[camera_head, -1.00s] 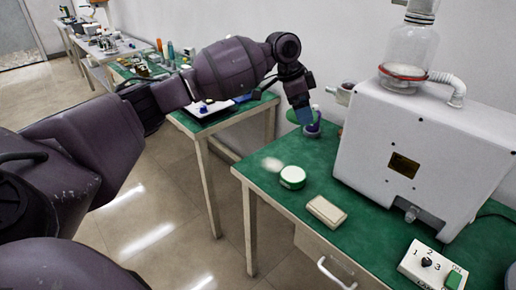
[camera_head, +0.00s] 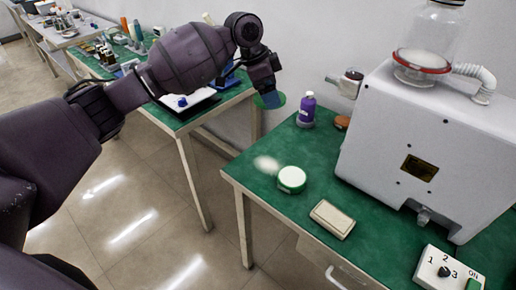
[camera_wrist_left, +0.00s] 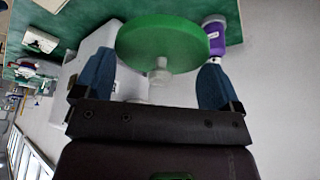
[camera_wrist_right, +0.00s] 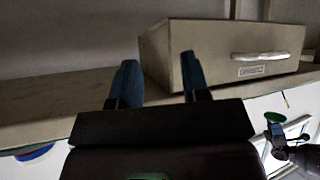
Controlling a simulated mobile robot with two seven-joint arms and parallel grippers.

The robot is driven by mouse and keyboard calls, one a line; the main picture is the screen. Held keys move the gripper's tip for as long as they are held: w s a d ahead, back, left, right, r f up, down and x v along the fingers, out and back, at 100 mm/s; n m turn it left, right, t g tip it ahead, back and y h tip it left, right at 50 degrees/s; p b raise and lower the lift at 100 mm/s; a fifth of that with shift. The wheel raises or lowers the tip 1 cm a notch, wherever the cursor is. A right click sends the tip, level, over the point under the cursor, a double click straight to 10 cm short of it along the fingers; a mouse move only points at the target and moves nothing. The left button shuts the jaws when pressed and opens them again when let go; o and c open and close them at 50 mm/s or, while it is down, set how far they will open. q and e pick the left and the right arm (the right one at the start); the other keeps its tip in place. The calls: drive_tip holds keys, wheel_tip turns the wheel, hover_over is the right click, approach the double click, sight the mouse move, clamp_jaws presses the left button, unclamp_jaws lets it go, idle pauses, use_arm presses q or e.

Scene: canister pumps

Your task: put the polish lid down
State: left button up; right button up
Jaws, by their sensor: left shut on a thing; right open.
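My left gripper (camera_head: 268,93) is shut on the polish lid (camera_head: 280,101), a flat green disc, beyond the bench's left edge. In the left wrist view the lid (camera_wrist_left: 160,42) sits between the blue fingers, with a small pale knob on the side facing me. The lid is held in the air. A round tin (camera_head: 292,180) with a green side and white top stands on the green bench top (camera_head: 270,200). My right gripper (camera_wrist_right: 158,85) shows only in its wrist view, open and empty, below a drawer unit (camera_wrist_right: 220,55).
A purple bottle (camera_head: 307,108) and a brown disc (camera_head: 342,122) stand at the back of the bench. A cream block (camera_head: 332,219), a white machine (camera_head: 425,150) and a switch box (camera_head: 449,270) occupy the front and right. A blurred pale patch (camera_head: 266,164) shows near the tin.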

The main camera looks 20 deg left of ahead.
use_arm(q)
drive_tip(key=shift+a+f, duration=0.1)
drive_tip(key=shift+f, duration=0.35)
drive_tip(key=b, duration=0.2)
hover_over(272, 154)
drive_tip(key=a, duration=0.1)
drive_tip(key=f, duration=0.9)
drive_tip(key=s+f, duration=0.1)
drive_tip(key=f, duration=0.3)
drive_tip(key=shift+a+f, duration=0.15)
drive_tip(key=shift+a, duration=0.05)
wheel_tip(272, 154, down, 6)
drive_tip(key=shift+r+b, duration=0.15)
drive_tip(key=shift+b, duration=0.6)
drive_tip(key=o, duration=0.6)
drive_tip(key=shift+f, duration=0.2)
drive_tip(key=shift+r, duration=0.2)
drive_tip(key=shift+p+v, duration=1.25)
drive_tip(key=shift+v, duration=4.7)
